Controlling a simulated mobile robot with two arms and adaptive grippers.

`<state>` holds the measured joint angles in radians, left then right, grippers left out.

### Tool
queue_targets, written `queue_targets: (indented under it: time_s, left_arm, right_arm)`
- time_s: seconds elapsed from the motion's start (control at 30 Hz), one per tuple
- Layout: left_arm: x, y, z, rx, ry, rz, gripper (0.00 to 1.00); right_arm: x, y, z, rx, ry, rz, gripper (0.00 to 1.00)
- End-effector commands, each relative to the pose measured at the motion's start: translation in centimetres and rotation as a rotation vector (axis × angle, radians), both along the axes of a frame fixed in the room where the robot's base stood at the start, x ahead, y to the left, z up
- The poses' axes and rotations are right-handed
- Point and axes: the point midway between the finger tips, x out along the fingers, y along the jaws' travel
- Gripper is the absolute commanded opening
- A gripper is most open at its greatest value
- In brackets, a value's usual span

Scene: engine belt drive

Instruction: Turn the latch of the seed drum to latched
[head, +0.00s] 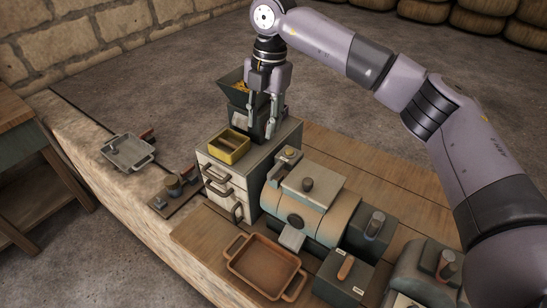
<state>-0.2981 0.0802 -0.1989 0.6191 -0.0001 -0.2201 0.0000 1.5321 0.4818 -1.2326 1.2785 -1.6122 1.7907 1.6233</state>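A tan drum (342,219) lies on its side in the middle of the bench, which I take for the seed drum. It has a grey box lid (318,186) with a dark knob, and a grey flap (292,235) at its front. Beside it is a dark box with an orange-brown lever (346,267) and small pale labels, too small to read. I cannot tell which part is the latch. My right gripper (259,132) points down in front of a dark hopper, left of and behind the drum. Its fingers are apart, with nothing visible between them. My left gripper is out of view.
A drawer cabinet (228,190) carries a yellow tray (229,147) and the hopper (237,88). An orange-brown tray (264,266) lies in front, a grey tray (128,151) at left. Bare planks (400,175) lie behind.

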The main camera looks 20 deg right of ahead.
Motion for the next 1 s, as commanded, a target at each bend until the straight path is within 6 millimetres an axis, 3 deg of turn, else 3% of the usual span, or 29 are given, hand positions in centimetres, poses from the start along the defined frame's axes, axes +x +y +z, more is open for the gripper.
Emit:
queue_targets:
  time_s: [0.1, 0.27, 1.0]
  left_arm:
    - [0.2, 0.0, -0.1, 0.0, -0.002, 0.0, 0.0]
    - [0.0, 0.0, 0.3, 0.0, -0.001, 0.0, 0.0]
    - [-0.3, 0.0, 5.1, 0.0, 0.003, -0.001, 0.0]
  right_arm:
    - [0.2, -2.6, 1.5, -0.097, -0.003, -0.067, 0.34]
    - [0.2, -3.3, 1.0, -0.122, 0.0, -0.085, 0.34]
    - [0.1, -3.1, -13.5, -0.115, 0.001, -0.079, 0.34]
